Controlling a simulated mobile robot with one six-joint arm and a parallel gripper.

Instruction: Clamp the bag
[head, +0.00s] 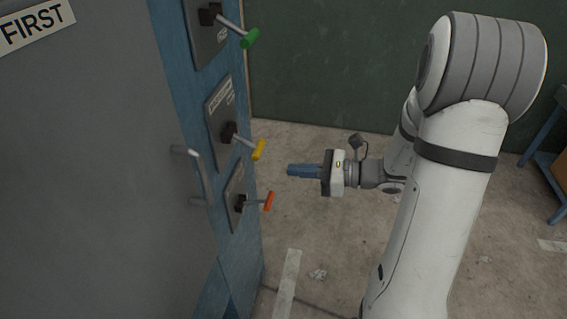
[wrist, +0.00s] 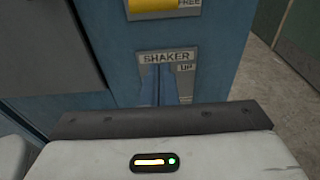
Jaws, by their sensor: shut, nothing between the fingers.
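No bag is in view. In the wrist view the fingers (wrist: 158,80) partly cover a plate marked "SHAKER" and "UP" (wrist: 185,68).
A grey door (head: 90,170) with a metal handle (head: 195,172) fills the left. A dark green wall (head: 350,60) stands behind. The concrete floor right of the cabinet is mostly clear, with pale painted strips. A blue-framed stand (head: 545,160) is at the right edge.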

